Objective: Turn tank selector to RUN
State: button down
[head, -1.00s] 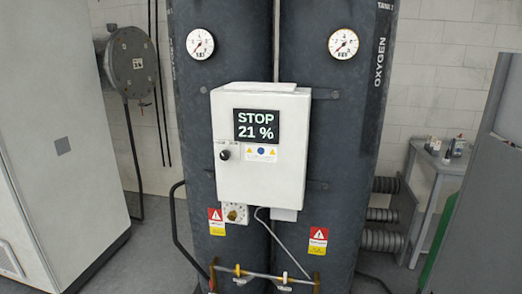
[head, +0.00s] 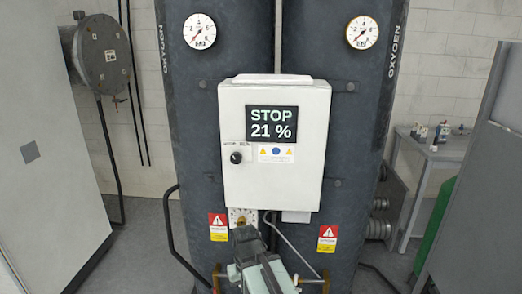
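The tank selector is a small black knob (head: 236,158) at the left of the white control box (head: 228,110). The box hangs in front of two dark oxygen tanks (head: 340,130). Its display (head: 271,124) reads STOP and 21 %. The knob is small, and I cannot read its markings. My arm shows at the bottom centre, below the box and apart from the knob. Its pale and dark end part is in view, but I cannot make out the fingertips or whether they are apart.
Two round gauges (head: 199,31) (head: 362,32) sit high on the tanks. Warning labels (head: 218,227) (head: 327,238) and brass-coloured pipework are low down. A grey cabinet (head: 40,130) stands left. A table (head: 440,148) with bottles is at right. The space before the box's face is clear.

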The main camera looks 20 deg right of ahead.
aim_at(236, 158)
jog(key=u, duration=2.2)
jog(key=k, duration=1.75)
jog(key=u, duration=0.4)
jog(key=i, duration=1)
jog(key=u, duration=0.1)
